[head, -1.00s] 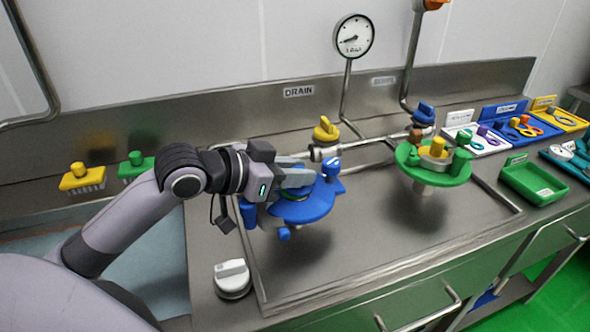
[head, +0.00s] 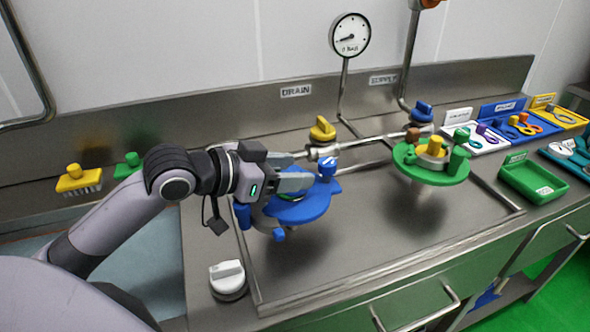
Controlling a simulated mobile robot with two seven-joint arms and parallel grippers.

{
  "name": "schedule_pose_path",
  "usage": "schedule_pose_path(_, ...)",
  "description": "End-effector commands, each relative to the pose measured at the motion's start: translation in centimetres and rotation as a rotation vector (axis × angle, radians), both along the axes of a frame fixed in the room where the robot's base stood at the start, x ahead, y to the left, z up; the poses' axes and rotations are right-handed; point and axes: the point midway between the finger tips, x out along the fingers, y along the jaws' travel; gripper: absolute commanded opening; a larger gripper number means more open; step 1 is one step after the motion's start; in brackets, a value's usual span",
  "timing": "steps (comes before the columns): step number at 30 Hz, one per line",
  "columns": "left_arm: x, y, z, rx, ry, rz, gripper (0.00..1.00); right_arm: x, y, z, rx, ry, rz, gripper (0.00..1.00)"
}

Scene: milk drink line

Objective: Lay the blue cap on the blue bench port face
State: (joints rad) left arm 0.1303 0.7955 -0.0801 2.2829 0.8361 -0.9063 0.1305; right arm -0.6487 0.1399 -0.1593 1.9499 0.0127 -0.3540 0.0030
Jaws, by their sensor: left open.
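The blue bench port (head: 310,208) is a flat blue disc on the steel bench, left of centre. A blue piece with a white mark on top (head: 327,171) stands at its right rear edge; I cannot tell for sure whether this is the cap. A blue cylinder (head: 243,216) is at the port's left side. My left gripper (head: 310,168) is open, its two fingers spread above the port, just left of the white-marked piece. The gripper hides much of the port face; a bit of green shows under the lower finger. My right gripper is not in view.
A green port disc (head: 432,172) with a yellow knob stands to the right. A yellow-handled valve (head: 322,130) and steel pipe run behind. A white knob (head: 228,278) is at the front left. A green tray (head: 533,183) lies right. Bare bench lies between the ports.

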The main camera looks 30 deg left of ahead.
Motion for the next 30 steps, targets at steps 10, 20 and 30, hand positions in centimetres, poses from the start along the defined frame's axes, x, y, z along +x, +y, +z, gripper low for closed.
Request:
schedule_pose_path(10,-3.8,1.9,0.9,0.015,0.020,-0.002,0.56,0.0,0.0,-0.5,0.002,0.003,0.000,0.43)
schedule_pose_path(20,-4.9,2.4,2.1,0.008,0.004,-0.003,0.56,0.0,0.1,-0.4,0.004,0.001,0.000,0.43)
schedule_pose_path(30,-4.9,2.4,2.3,0.007,0.001,-0.002,0.56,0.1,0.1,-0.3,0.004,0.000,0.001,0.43)
